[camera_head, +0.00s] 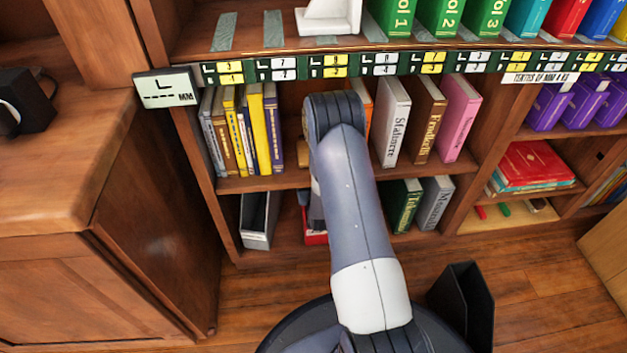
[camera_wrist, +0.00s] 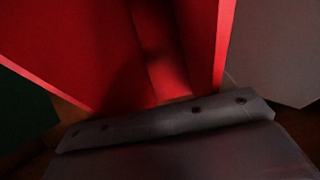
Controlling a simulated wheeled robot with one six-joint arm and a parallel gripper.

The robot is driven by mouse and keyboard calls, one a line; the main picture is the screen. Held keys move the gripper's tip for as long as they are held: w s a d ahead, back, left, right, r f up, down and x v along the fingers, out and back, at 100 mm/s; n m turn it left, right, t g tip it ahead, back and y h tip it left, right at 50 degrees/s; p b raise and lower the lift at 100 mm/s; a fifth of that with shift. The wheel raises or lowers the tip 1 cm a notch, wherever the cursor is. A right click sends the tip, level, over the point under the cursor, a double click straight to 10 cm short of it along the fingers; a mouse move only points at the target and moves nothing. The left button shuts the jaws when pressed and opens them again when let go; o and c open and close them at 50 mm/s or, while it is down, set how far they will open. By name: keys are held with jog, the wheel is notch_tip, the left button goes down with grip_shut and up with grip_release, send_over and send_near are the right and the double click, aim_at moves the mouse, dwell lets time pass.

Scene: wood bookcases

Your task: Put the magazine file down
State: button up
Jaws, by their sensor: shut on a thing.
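The red magazine file (camera_wrist: 75,45) fills much of the wrist view, with its bright edges at left and right and a shadow inside. In the head view only a small part of it (camera_head: 316,239) shows, low in the bottom shelf bay behind my arm. My gripper (camera_wrist: 165,122) shows as a dark grey bar along the bottom of the wrist view, shut on the red magazine file. In the head view my arm hides the gripper. Whether the file touches the shelf board cannot be told.
A grey magazine file (camera_head: 257,222) stands left of the red one on the bottom shelf. Dark green (camera_head: 404,205) and grey (camera_head: 435,203) books stand to the right. A black magazine file (camera_head: 464,305) is near the front right. A wooden cabinet (camera_head: 150,190) flanks the left.

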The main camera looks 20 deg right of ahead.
jog(key=shift+f, duration=0.1)
jog(key=o, duration=1.5)
jog(key=shift+o, duration=0.2)
jog(key=p+v, duration=0.3)
jog(key=v, duration=0.9)
jog(key=shift+p, duration=0.35)
